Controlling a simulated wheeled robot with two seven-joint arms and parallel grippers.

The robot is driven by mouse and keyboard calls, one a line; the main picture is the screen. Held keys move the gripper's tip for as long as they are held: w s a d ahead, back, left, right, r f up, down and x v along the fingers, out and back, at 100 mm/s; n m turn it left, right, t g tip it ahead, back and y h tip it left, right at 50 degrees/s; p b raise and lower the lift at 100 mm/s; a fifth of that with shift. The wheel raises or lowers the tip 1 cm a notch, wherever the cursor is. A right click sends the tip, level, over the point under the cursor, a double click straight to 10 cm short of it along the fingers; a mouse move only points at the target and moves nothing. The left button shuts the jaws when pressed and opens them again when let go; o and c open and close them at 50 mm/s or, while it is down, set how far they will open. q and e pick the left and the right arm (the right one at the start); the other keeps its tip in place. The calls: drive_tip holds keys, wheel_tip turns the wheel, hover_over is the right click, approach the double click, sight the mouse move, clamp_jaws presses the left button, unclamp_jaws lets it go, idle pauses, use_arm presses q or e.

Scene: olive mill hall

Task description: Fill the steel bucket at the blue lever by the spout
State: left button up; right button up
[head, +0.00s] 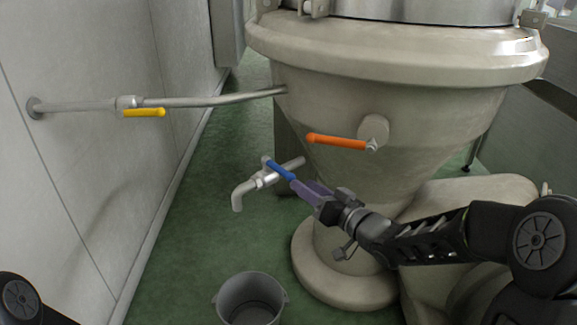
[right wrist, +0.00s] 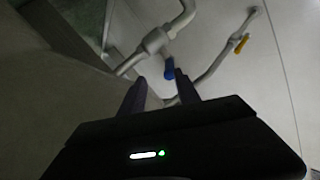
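The blue lever (head: 280,170) sits on a metal tap whose bent spout (head: 238,196) points down, with no stream showing. The steel bucket (head: 222,307) stands upright on the floor, lower in the picture than the spout; it looks empty and its bottom edge is cut off. My right gripper (head: 306,188) has its purple fingers at the free end of the blue lever. In the right wrist view the fingers are apart and the lever's blue end (right wrist: 169,71) shows between them, closer to the right-hand finger. Contact cannot be told. My left gripper is out of view.
An orange lever (head: 337,141) sits on the large beige vessel (head: 400,100) above my right gripper. A yellow lever (head: 144,113) hangs on the pipe (head: 215,101) from the left wall. Green floor (head: 190,250) lies open left of the bucket.

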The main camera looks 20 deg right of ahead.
sight(290, 177)
drive_tip(key=shift+s+a+r+y, duration=0.2)
drive_tip(key=shift+a+r+y, duration=0.25)
drive_tip(key=shift+r+y, duration=0.05)
drive_tip(key=shift+w+m, duration=0.1)
drive_tip(key=shift+m, duration=0.2)
drive_tip(key=b+x, duration=0.1)
drive_tip(key=x, duration=0.6)
drive_tip(key=shift+w+a, duration=0.2)
drive_tip(key=shift+w, duration=0.1)
clamp_jaws()
